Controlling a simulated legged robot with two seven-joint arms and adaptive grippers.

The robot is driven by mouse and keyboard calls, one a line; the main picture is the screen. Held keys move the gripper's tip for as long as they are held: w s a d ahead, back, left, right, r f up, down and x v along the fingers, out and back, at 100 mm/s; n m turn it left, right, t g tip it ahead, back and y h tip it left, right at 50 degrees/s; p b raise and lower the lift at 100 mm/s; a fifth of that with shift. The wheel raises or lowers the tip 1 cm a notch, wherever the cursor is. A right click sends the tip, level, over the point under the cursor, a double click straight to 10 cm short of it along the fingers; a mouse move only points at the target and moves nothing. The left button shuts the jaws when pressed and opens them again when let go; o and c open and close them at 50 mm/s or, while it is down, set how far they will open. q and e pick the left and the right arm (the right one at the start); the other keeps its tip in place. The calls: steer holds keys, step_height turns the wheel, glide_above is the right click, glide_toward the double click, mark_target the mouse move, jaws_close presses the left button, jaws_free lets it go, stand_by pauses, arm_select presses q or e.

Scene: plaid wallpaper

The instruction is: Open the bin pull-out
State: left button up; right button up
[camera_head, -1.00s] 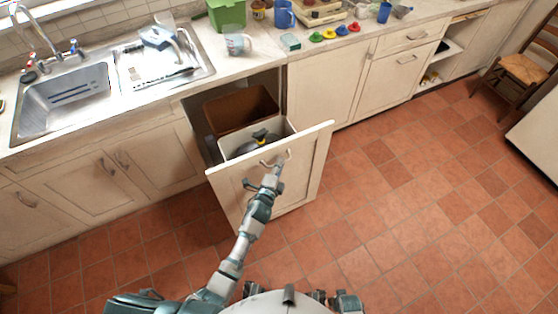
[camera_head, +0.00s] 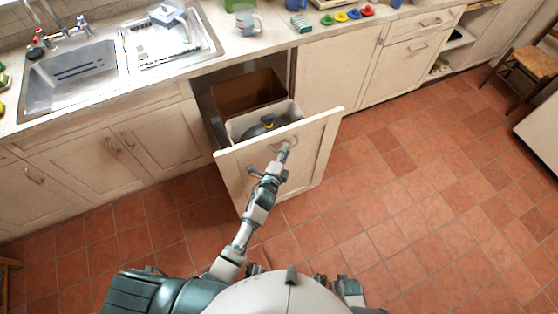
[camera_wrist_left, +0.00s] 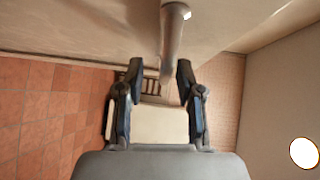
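The bin pull-out (camera_head: 235,175) stands well out from the cabinet, its cream front panel in front of the open cavity. Inside are a brown bin (camera_head: 240,97) at the back and a pale bin (camera_head: 245,125) with dark contents in front. My left gripper (camera_head: 284,152) is at the curved handle (camera_head: 277,141) near the panel's top. In the left wrist view, the gripper's two fingers (camera_wrist_left: 159,72) are apart, with the metal handle (camera_wrist_left: 172,40) reaching down between their tips. I cannot tell if either finger touches it. My right gripper does not show.
The sink (camera_head: 70,78) and counter lie at the upper left, with a cup (camera_head: 246,20) and coloured items (camera_head: 340,16) on top. A wooden chair (camera_head: 525,68) stands at the far right. The tiled floor (camera_head: 420,190) right of the pull-out is clear.

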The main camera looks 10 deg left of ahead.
arm_select(q)
steer(key=f+v, duration=0.1)
steer(key=v, duration=1)
steer(key=shift+a+r, duration=0.2)
steer(key=shift+r, duration=0.1)
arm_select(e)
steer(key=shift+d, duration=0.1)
arm_select(q)
steer(key=shift+d, duration=0.15)
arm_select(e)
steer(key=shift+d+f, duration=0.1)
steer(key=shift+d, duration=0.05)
